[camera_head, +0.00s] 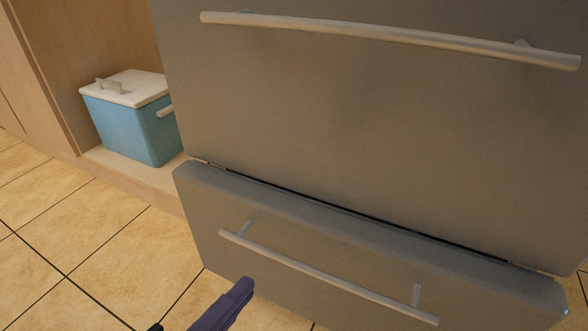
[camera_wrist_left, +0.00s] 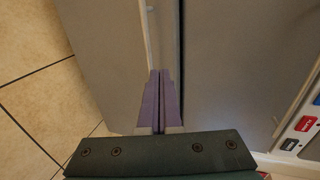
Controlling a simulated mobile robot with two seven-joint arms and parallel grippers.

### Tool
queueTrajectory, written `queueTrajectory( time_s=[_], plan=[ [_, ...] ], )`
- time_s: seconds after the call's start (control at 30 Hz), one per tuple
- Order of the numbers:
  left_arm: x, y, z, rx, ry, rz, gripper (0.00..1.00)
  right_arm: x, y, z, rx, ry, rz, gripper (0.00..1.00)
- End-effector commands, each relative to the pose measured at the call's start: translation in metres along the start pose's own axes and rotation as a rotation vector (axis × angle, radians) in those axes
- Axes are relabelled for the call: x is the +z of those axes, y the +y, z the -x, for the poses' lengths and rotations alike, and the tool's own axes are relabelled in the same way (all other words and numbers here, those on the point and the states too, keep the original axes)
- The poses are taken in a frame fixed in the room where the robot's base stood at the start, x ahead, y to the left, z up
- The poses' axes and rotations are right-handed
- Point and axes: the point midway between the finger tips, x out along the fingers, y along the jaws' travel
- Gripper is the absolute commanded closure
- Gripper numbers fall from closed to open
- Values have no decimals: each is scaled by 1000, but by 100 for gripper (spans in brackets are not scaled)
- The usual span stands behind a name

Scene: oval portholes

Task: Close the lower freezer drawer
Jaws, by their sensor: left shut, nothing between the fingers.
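The lower freezer drawer (camera_head: 300,238) is a grey panel with a long bar handle (camera_head: 328,277). It stands out a little from the grey door above, with its top edge showing and a dark gap behind it. My left gripper (camera_head: 245,286) is low in front of the drawer, just below the left end of the handle. In the left wrist view its purple fingers (camera_wrist_left: 160,78) are together and empty, pointing at the drawer (camera_wrist_left: 105,50) near the handle and the dark gap. Whether the fingertips touch the drawer I cannot tell. My right gripper is out of view.
The upper door (camera_head: 370,130) has its own long bar handle (camera_head: 390,37). A blue cooler with a white lid (camera_head: 145,125) stands in a wooden alcove at the left. Tiled floor (camera_head: 90,240) lies clear at the lower left.

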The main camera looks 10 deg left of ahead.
Motion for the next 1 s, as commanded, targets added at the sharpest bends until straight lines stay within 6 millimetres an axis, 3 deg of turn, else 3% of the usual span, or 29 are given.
queueTrajectory(
  time_s=[0.03,0.3,0.5,1.0],
  plan=[
    [1,5,-14,-6,-1,0,100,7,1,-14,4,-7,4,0],
    [0,5,-72,-6,1,-1,100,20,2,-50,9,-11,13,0],
    [0,-6,-97,-4,1,0,100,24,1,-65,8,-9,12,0],
    [0,-12,-106,1,1,-1,100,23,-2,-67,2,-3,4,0]
  ],
)
